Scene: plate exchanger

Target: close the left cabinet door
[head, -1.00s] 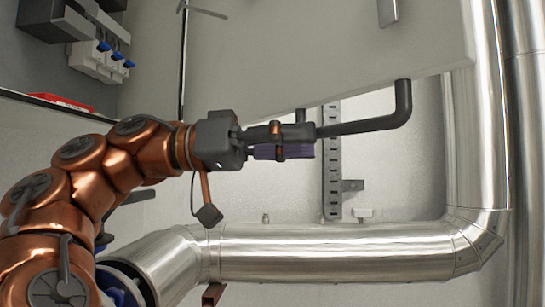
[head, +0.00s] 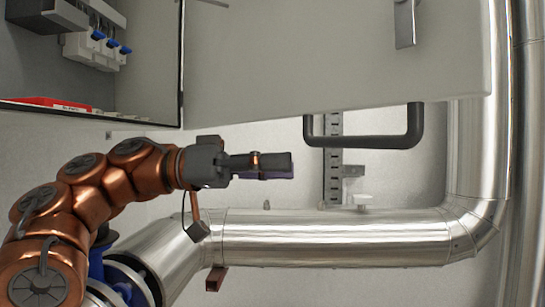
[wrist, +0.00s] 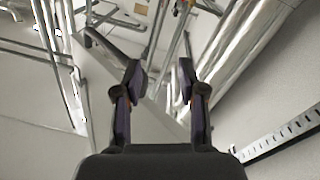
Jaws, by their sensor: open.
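The cabinet door (head: 290,60) is a large pale grey panel across the top of the head view, standing open to the right of the cabinet (head: 150,75). A dark U-shaped handle (head: 365,142) shows below the door's lower edge. My gripper (head: 290,165) is left of the handle and a little lower, apart from it in the picture. In the wrist view my gripper (wrist: 160,75) is open with nothing between its fingers. A dark bar lies just beyond the left finger there; I cannot tell for sure that it is the handle.
A shiny metal pipe (head: 340,240) runs below my gripper and bends upward at the right. A slotted rail (head: 333,170) is on the wall behind the handle. The cabinet holds white devices with blue parts (head: 95,48) and a red item (head: 50,103).

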